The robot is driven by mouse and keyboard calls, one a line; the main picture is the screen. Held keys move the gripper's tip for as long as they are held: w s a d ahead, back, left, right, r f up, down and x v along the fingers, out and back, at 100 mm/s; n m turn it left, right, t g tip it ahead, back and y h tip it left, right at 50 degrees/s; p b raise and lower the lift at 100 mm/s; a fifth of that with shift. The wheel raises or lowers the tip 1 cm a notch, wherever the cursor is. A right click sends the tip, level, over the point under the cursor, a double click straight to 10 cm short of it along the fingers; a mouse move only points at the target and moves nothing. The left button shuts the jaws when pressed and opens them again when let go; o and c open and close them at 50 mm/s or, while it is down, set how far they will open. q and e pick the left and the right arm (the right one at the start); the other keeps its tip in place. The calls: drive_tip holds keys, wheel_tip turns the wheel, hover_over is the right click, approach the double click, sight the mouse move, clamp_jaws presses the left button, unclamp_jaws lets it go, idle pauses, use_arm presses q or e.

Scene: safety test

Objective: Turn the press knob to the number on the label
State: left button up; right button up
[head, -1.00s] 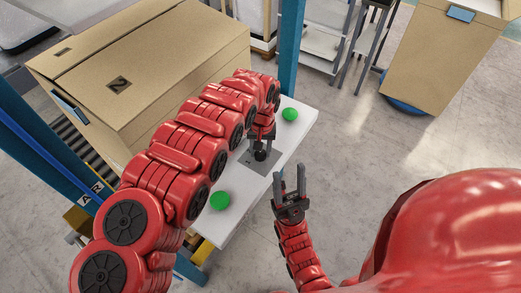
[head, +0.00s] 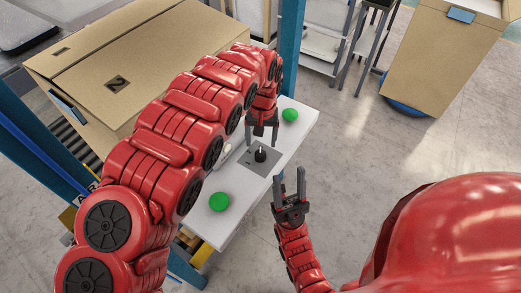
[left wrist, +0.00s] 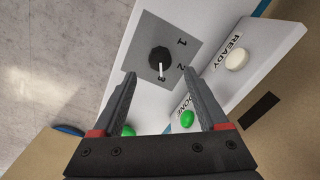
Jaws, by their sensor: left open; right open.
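The black press knob (head: 260,155) sits on a grey plate (head: 248,159) on the white panel. My right gripper (head: 289,185) is open and empty beside the panel's right edge.
Green buttons (head: 219,201) and (head: 290,115) stand on the white panel either side of the knob. In the left wrist view, a white button (left wrist: 237,60) is beside READY and a green one (left wrist: 187,119) beside DONE. Blue posts (head: 290,50) flank the cardboard box (head: 160,60).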

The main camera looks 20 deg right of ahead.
use_arm(q)
wheel_tip(320, 180, up, 5)
drive_tip(key=p, duration=0.3)
wheel_tip(320, 180, up, 6)
drive_tip(key=b, duration=0.2)
hover_over(261, 152)
drive_tip(key=shift+s+r, duration=0.25)
drive_tip(key=shift+r, duration=0.05)
drive_tip(key=shift+p, duration=0.3)
